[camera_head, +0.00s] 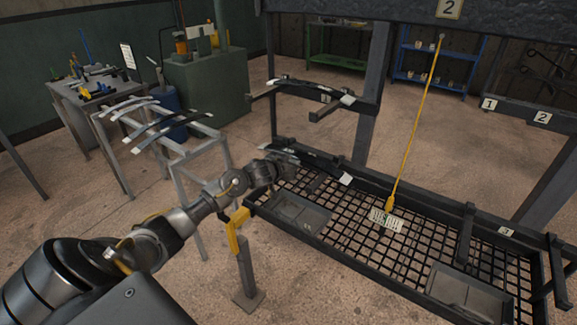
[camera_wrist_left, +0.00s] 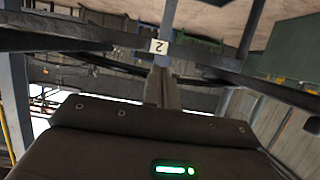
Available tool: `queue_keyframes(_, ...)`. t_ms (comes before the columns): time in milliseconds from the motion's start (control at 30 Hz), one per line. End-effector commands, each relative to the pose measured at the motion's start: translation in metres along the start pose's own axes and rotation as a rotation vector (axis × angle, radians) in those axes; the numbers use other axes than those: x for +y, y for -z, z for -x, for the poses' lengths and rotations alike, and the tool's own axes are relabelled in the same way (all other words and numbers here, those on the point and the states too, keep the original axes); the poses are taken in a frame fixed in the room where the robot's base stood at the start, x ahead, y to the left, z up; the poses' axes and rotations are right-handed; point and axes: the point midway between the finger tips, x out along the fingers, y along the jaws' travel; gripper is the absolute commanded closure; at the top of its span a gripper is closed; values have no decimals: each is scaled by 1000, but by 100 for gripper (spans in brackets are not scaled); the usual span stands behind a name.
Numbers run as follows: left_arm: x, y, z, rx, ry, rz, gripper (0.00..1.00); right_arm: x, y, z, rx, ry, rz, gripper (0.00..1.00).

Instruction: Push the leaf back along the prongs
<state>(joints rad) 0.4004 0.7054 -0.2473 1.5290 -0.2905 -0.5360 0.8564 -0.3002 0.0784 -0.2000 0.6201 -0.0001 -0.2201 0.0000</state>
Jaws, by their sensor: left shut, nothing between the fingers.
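A dark, curved leaf with a pale end (camera_head: 346,179) lies low at the back left of the black rack, by the back rail. My left gripper (camera_head: 290,164) is at the left part of this leaf and covers some of it; whether they touch I cannot tell. The left gripper is shut and empty; its fingers (camera_wrist_left: 163,88) show in the left wrist view. A second curved leaf (camera_head: 310,90) with pale ends rests on the upper prongs (camera_head: 332,112). The prongs under the lower leaf are mostly hidden. My right gripper is not in view.
The black mesh deck (camera_head: 340,228) with grey trays (camera_head: 298,213) lies right of my arm. A yellow pull cord (camera_head: 413,125) hangs over it. A yellow-topped post (camera_head: 236,232) stands close under my left arm. A grey stand (camera_head: 180,150) holds several leaves at left.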

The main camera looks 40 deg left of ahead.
Motion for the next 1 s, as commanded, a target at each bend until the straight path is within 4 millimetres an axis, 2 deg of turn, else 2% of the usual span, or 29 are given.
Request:
queue_keyframes(667,0,10,-26,2,-1,0,100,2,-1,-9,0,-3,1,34)
queue_keyframes(1000,0,5,-6,-2,-1,-1,100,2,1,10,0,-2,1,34)
